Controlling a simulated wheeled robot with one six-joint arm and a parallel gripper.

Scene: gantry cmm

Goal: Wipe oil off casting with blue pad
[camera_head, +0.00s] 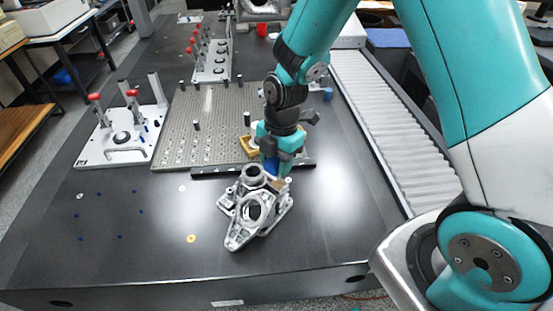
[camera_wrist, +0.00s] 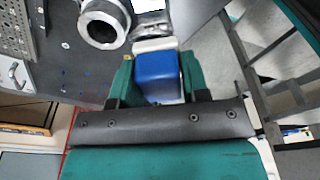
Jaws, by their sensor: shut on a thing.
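The casting (camera_head: 240,230) is a grey metal part with round bores, lying on the dark table in front of the perforated plate. In the wrist view, a ring-shaped part of the casting (camera_wrist: 103,22) shows at the top. My gripper (camera_head: 278,158) points down at the casting's far right side and is shut on the blue pad (camera_head: 270,167). In the wrist view, the pad (camera_wrist: 157,75) sits between my two teal fingers, with a pale edge at its far end. I cannot tell whether the pad touches the casting. No oil can be made out.
A perforated fixture plate (camera_head: 205,125) with pegs lies behind the casting, with a dark bar (camera_head: 215,171) along its front. A clamp fixture (camera_head: 125,137) with red knobs stands left. A ribbed grey cover (camera_head: 390,120) runs along the right. The table's front left is mostly clear.

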